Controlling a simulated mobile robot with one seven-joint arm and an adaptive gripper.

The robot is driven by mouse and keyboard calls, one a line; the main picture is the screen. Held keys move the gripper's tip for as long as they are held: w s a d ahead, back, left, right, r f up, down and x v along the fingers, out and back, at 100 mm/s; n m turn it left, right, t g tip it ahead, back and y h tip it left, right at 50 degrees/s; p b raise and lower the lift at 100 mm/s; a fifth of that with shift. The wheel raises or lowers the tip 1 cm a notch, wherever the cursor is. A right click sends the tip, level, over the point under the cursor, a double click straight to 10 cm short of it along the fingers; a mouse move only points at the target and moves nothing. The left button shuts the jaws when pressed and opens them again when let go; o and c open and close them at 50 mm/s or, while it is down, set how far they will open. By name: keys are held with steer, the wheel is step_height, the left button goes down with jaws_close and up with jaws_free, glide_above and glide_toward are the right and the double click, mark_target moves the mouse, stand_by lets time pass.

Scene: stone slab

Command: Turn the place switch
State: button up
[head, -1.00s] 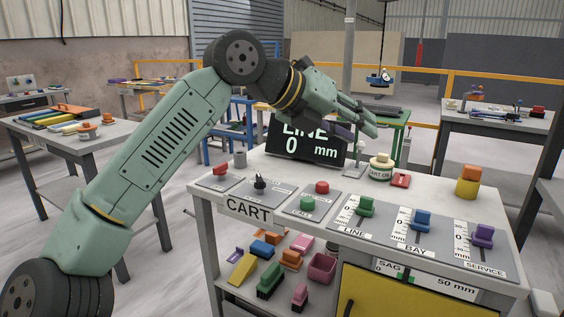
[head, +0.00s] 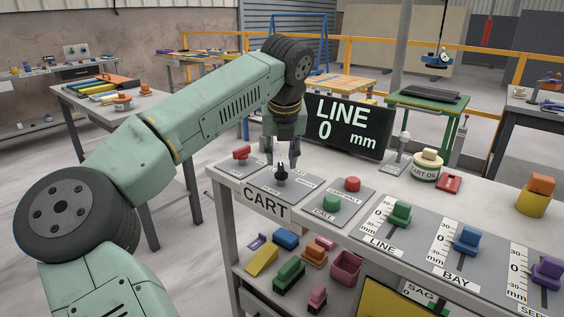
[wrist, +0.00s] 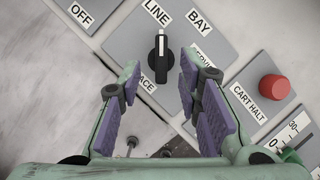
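The place switch (head: 280,175) is a black rotary knob on a grey plate on the cart's top, at the left. In the wrist view the knob (wrist: 160,60) stands between my fingers, its white mark toward the LINE label (wrist: 157,12). BAY, a partly hidden SERVICE label and a partly hidden PLACE label surround it. My gripper (head: 281,158) points down over the knob. In the wrist view my gripper (wrist: 158,72) is open, with purple-padded fingers either side of the knob and visible gaps. I cannot tell how far above the plate the fingertips are.
A red switch (head: 241,153) is left of the knob. The red cart halt button (head: 352,184) and green call button (head: 331,203) are to its right. Sliders stand farther right. A display (head: 347,127) behind reads LINE 0 mm.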

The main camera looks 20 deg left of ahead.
mark_target(281, 167)
steer(key=shift+x, duration=1.8)
steer(key=shift+c, duration=0.6)
jaws_close()
